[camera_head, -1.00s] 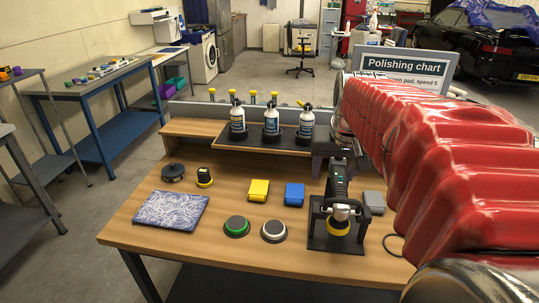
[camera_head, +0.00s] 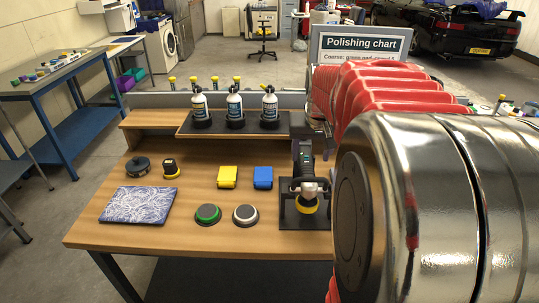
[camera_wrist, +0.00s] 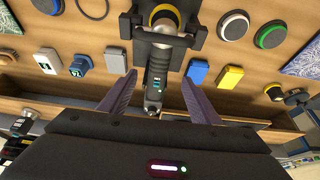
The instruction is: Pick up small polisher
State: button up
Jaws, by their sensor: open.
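The small polisher (camera_head: 306,186) rests in a black stand (camera_head: 291,215) at the right of the wooden bench. It has a dark body, a silver head and a yellow pad pointing towards the bench front. In the wrist view, which looks upside down, the polisher (camera_wrist: 155,75) runs up the middle, and its stand (camera_wrist: 133,28) is at the top. My gripper (camera_wrist: 160,77) is open, with one purple finger on each side of the polisher's dark handle. A gap shows on both sides, and I cannot tell the height between them. My arm hides the bench's right end in the head view.
Left of the stand are a white-topped pad (camera_head: 245,216), a green-ringed pad (camera_head: 208,214), a blue block (camera_head: 263,177) and a yellow block (camera_head: 228,176). Spray bottles (camera_head: 235,107) stand on a raised shelf behind. A polishing chart (camera_head: 365,43) stands at the back right.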

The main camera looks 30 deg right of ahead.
aim_at(307, 169)
jog(key=shift+x, duration=2.1)
jog(key=shift+x, duration=2.6)
jog(key=shift+s+a, duration=0.1)
jog(key=c, duration=1.4)
grip_shut()
jog(key=shift+r, duration=0.1)
